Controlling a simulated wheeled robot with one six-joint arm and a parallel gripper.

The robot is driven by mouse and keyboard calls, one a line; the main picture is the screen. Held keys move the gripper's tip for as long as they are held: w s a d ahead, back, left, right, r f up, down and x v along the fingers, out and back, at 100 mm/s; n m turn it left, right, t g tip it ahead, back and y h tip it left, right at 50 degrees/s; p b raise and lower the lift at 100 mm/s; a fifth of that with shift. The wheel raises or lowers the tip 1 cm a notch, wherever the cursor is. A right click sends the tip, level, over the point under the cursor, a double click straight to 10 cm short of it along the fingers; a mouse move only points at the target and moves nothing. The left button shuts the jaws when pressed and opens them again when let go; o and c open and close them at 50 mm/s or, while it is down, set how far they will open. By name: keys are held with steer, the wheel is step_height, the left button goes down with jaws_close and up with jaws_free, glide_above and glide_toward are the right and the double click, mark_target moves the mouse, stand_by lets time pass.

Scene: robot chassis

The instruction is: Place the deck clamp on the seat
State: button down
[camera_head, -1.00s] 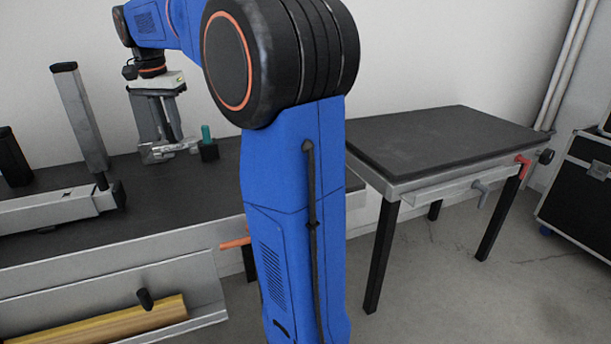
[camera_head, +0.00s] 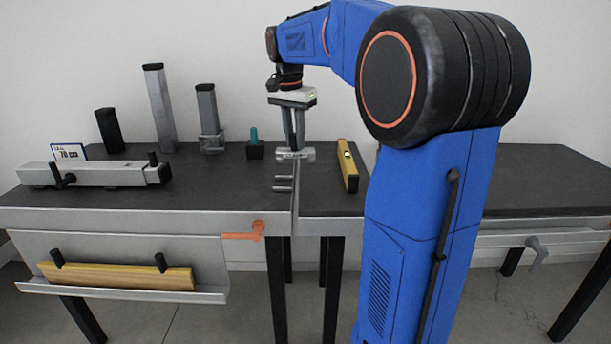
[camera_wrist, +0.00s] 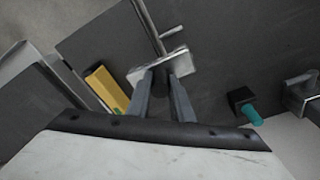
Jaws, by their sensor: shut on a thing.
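My gripper (camera_head: 294,146) points down over the dark workbench and is shut on a silver metal piece, which looks like the deck clamp (camera_head: 309,155). The clamp also shows between the fingers in the wrist view (camera_wrist: 176,56). It is close above the narrow metal strip (camera_head: 296,193) where two bench tops meet; I cannot tell whether it touches. Two short metal pegs (camera_head: 283,189) stick out left of the strip, just in front of the clamp. No part is clearly identifiable as the seat; it may be this strip.
A yellow spirit level (camera_head: 347,170) lies right of the clamp. A teal-topped black block (camera_head: 254,145) stands to its left, then a post in a metal clamp (camera_head: 210,125). A long metal beam (camera_head: 100,174) lies further left. My blue arm hides part of the right bench (camera_head: 540,180).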

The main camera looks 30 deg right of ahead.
step_height(320, 180, down, 8)
stand_by(0.5)
steer(key=shift+f, duration=0.15)
steer(key=c, duration=1.6)
jaws_free()
steer(key=shift+o, duration=0.2)
steer(key=r, duration=0.4)
steer(key=a+r, duration=0.1)
steer(key=r, duration=0.7)
steer(key=shift+s+a+r, duration=0.1)
steer(key=shift+s+a, duration=0.1)
steer(key=shift+s, duration=0.1)
steer(key=s+a+f+n+t, duration=0.1)
steer(key=s+a+f+n, duration=0.3)
steer(key=s+f, duration=0.3)
steer(key=s+a+f+n+t, duration=0.1)
steer(key=s+a+f+n, duration=0.4)
steer(key=s, duration=0.7)
steer(key=s+a+f+n+t+y, duration=0.1)
steer(key=s+a+f+n, duration=0.3)
steer(key=s+f, duration=0.5)
steer(key=shift+s+a+f+n+t, duration=0.3)
steer(key=shift+s+a+t, duration=0.3)
steer(key=shift+s+a, duration=0.2)
